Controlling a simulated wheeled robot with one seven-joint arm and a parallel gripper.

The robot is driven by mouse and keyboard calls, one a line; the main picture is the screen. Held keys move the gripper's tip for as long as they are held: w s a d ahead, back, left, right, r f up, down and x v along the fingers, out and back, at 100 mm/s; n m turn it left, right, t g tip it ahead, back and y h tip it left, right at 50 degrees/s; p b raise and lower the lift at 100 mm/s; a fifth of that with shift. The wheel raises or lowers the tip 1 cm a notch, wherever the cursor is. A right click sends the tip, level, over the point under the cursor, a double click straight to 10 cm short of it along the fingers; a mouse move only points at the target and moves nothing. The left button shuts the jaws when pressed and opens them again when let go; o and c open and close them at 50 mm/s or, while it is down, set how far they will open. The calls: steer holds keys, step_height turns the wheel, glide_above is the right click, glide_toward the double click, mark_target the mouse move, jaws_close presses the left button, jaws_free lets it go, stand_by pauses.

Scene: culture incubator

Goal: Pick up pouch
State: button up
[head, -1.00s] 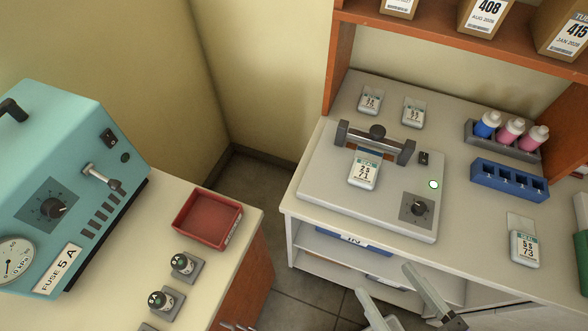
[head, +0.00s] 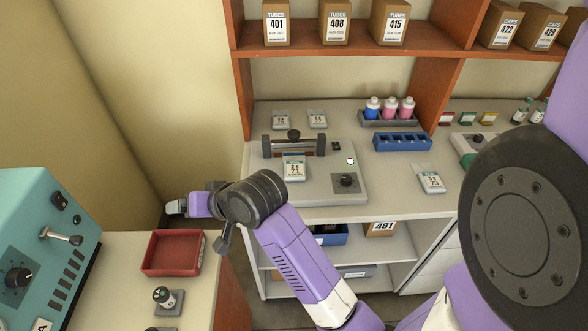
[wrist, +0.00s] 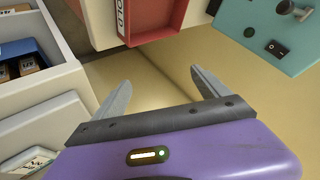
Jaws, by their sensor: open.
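Several pale pouches with printed labels show in the head view. One pouch (head: 293,168) lies on the grey sealer (head: 318,190), in front of its dark bar. Two pouches (head: 281,120) (head: 317,119) lie behind the sealer, and another pouch (head: 430,181) lies to its right. My gripper (head: 174,207) is left of the sealer, over the gap between the counters and apart from every pouch. In the wrist view my gripper (wrist: 160,80) is open, with nothing between its fingers. Part of a labelled pouch (wrist: 30,162) seems to show at that view's lower left.
A red tray (head: 173,253) and a teal machine (head: 40,235) stand on the left counter. A blue rack (head: 402,142) and a bottle holder (head: 388,121) stand right of the sealer. Boxes line the shelf (head: 350,50) above. A blue bin (head: 330,237) sits below the counter.

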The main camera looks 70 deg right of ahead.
steer(key=s+d+m+g+h, duration=0.15)
steer(key=s+d+g, duration=0.35)
steer(key=d, duration=0.9)
steer(key=m+g, duration=0.2)
steer(key=g, duration=0.1)
glide_toward(295, 170)
steer(key=f, duration=0.1)
steer(key=f+b, duration=0.1)
steer(key=f+h+b, duration=0.1)
steer(key=shift+w+d+f+n+b, duration=0.15)
steer(key=shift+d+f+n+b, duration=0.1)
steer(key=shift+d+b, duration=0.1)
steer(key=shift+p+x, duration=0.45)
steer(key=shift+x, duration=2.05)
steer(key=shift+w+a, duration=0.1)
steer(key=shift+w, duration=0.05)
steer(key=c, duration=1.6)
steer(key=shift+r, duration=0.1)
